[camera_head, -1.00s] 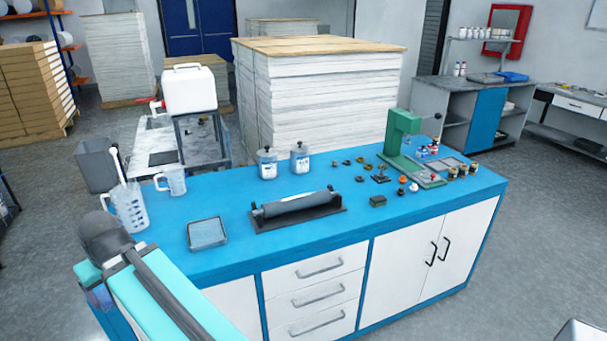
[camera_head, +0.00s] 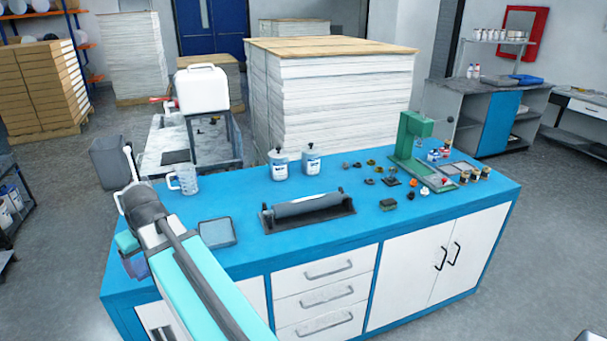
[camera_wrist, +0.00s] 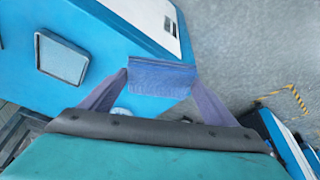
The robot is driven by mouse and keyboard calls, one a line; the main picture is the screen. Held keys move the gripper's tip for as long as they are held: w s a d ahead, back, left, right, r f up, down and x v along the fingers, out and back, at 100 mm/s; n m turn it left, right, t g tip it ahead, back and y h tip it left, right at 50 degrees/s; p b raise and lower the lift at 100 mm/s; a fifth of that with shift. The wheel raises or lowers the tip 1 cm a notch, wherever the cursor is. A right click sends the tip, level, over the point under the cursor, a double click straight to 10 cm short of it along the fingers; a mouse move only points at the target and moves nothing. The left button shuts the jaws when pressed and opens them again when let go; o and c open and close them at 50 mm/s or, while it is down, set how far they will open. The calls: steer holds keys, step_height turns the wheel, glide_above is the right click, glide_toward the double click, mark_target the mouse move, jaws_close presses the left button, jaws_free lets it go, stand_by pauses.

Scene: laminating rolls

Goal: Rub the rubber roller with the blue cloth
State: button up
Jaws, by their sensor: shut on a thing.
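The rubber roller (camera_head: 307,206) is a dark grey cylinder lying in a black holder near the middle of the blue bench in the head view. The blue cloth (camera_wrist: 162,78) is a small blue-violet ribbed piece in the wrist view. My gripper (camera_wrist: 163,85) is shut on it, with one finger at each side. In the wrist view the cloth is over the bench's blue edge area, right of a shallow tray (camera_wrist: 62,58). The roller does not show there.
The tray also lies left of the roller (camera_head: 217,232). Bare blue top surrounds the roller.

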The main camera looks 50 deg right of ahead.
steer(key=w+d+r+m+p, duration=0.1)
steer(key=d+r+m+p, duration=0.15)
steer(key=d, duration=2.75)
steer(key=s+d+p, duration=0.1)
steer(key=s+d, duration=0.3)
steer(key=d, duration=0.6)
steer(key=s+d+p, duration=0.1)
steer(key=s+d, duration=0.4)
steer(key=d, duration=0.5)
steer(key=s+d+r+h+p, duration=0.1)
steer(key=s+d, duration=0.4)
steer(key=d, duration=0.6)
steer(key=shift+s+m, duration=0.15)
steer(key=shift+m, duration=0.1)
